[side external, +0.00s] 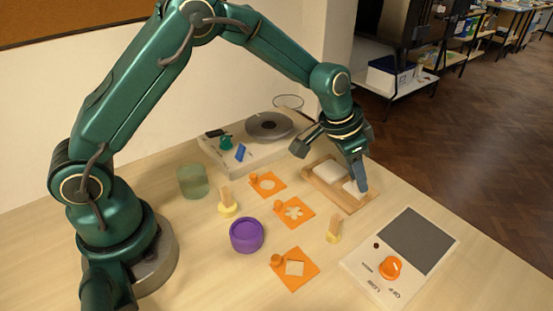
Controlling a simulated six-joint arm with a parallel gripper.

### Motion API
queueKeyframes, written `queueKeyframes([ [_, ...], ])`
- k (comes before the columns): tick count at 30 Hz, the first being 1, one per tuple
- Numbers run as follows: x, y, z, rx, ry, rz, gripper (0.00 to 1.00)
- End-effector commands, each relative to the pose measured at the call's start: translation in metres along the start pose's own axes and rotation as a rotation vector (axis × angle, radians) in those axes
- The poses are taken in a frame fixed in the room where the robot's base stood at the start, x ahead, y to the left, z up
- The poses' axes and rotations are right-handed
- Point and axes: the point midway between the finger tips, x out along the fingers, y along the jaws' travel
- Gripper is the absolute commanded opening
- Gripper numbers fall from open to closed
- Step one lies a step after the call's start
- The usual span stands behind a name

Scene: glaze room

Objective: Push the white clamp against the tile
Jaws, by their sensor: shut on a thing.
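A wooden board (362,203) lies at the right of the table. A white tile (327,171) rests on its left part. The white clamp (349,187), a smaller white block, sits on the board to the right of the tile and nearer the camera. My gripper (361,187) points down over the board's right end and is shut on the white clamp. Its fingers cover part of the clamp. A narrow gap seems to lie between clamp and tile, but I cannot tell for sure whether they touch.
A panel with an orange knob (390,267) lies in front at right. A grey unit with a round disc (269,126) is behind.

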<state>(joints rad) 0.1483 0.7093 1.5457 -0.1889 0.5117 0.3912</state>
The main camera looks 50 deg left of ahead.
Motion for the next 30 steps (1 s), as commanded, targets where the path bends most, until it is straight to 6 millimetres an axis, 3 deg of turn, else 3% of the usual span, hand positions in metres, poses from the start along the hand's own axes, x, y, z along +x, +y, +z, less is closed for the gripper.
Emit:
queueKeyframes([
  [12, -0.001, 0.0, 0.0, -0.001, -0.001, 0.001, 0.0],
  [18, -0.003, -0.017, 0.007, -0.002, -0.002, 0.0, 0.0],
  [26, -0.003, -0.018, 0.007, 0.0, -0.002, 0.002, 0.0],
  [27, -0.003, -0.018, 0.007, 0.0, -0.002, 0.002, 0.33],
  [29, -0.003, -0.018, 0.007, 0.0, -0.001, 0.002, 0.56],
  [30, -0.003, -0.018, 0.007, 0.0, -0.001, 0.002, 0.59],
])
